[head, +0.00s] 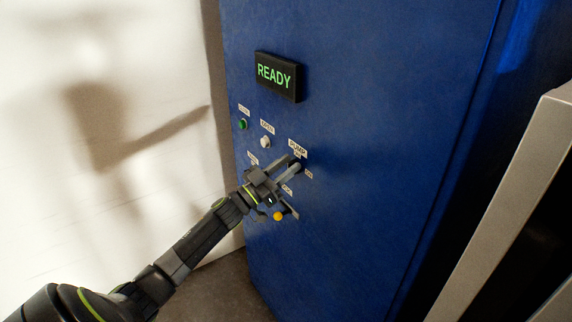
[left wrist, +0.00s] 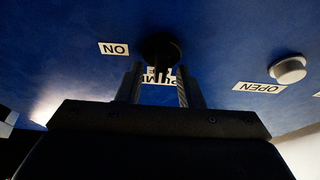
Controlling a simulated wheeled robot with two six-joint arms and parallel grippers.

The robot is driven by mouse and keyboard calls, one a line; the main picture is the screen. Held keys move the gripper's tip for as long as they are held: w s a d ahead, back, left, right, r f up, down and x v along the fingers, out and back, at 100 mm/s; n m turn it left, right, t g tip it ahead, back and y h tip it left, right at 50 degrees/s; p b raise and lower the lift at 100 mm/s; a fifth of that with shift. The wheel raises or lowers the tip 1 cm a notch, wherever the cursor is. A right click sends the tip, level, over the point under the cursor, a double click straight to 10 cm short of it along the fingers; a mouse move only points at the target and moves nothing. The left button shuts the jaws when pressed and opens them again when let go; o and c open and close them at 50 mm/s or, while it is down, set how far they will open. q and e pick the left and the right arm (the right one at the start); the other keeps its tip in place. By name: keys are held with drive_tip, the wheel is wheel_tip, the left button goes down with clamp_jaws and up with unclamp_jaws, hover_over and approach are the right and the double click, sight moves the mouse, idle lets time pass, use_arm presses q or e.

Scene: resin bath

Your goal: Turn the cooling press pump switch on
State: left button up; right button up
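The pump switch (left wrist: 161,47) is a black rotary knob on the blue cabinet (head: 350,110). In the left wrist view it sits just ahead of and between my left fingertips, with a narrow handle pointing down between them. The PUMP label (head: 298,148) is above the switch in the head view; an ON label (left wrist: 113,48) is beside the knob in the wrist view. My left gripper (head: 292,164) is open at the panel, its fingers apart on either side of the handle with gaps showing. In the head view it mostly hides the knob. My right gripper is out of view.
A lit READY display (head: 278,76) is above. A green button (head: 242,125), a white OPEN button (head: 265,142) and a yellow-ended control (head: 277,216) are nearby on the panel. A pale-framed unit (head: 510,190) stands at right; a white wall (head: 70,100) is at left.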

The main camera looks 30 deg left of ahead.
use_arm(q)
drive_tip(key=shift+c, duration=0.4)
clamp_jaws()
drive_tip(key=shift+s, duration=0.1)
